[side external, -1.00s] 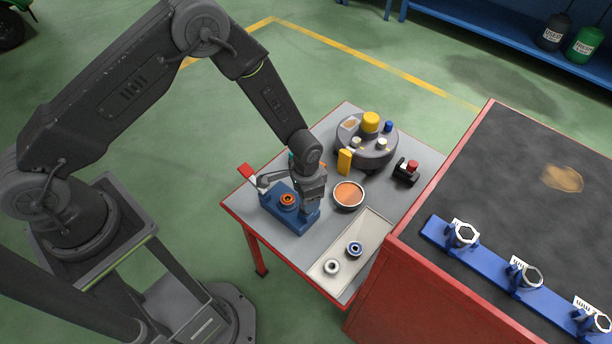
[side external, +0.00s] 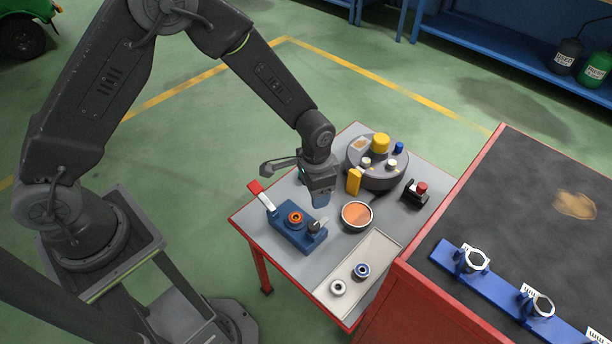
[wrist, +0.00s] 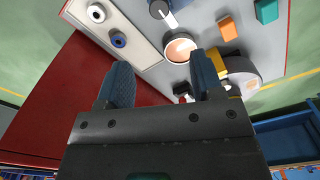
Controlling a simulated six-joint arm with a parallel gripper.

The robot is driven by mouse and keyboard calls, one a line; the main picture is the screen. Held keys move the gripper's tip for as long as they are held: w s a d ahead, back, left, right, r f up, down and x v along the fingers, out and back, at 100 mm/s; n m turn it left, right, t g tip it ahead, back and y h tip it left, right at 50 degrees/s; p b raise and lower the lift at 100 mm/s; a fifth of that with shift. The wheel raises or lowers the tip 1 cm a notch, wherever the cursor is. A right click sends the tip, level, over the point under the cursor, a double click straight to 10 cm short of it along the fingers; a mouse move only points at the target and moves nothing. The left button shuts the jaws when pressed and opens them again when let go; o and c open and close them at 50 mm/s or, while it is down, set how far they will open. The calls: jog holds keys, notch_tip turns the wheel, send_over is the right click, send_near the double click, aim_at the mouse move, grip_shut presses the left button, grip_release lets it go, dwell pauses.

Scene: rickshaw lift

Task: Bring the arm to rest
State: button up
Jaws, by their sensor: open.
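My gripper (side external: 320,199) hangs above the small grey table (side external: 263,222), between the blue fixture (side external: 289,238) and the round dark turntable (side external: 376,180). In the wrist view its two blue fingers (wrist: 160,72) are spread apart with nothing between them. The blue fixture carries an orange ring (side external: 295,218), a dark knob (side external: 314,227) and a lever with a red handle (side external: 255,187). The fingers are clear of the fixture.
A dish with orange contents (side external: 357,215) stands close to my gripper. A pale tray (side external: 388,248) holds two rings. A red-sided bench (side external: 520,190) with a blue rack (side external: 505,293) stands at right. Green floor (side external: 200,150) is open at left.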

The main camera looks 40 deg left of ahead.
jog(key=s+a+r+n+t, duration=0.1)
jog(key=s+a+r, duration=0.15)
jog(key=r, duration=0.75)
jog(key=s+a+r+n+t, duration=0.15)
jog(key=a+r, duration=0.25)
jog(key=r, duration=0.6)
jog(key=s+a+r+n+t, duration=0.1)
jog(key=s+a+r, duration=0.1)
jog(key=s+r, duration=0.2)
jog(key=s+a+r+n+t, duration=0.1)
jog(key=s+r, duration=0.4)
jog(key=s, duration=0.6)
jog(key=shift+s+a+n+t, duration=0.35)
jog(key=shift+a+t, duration=0.2)
jog(key=shift+a, duration=0.55)
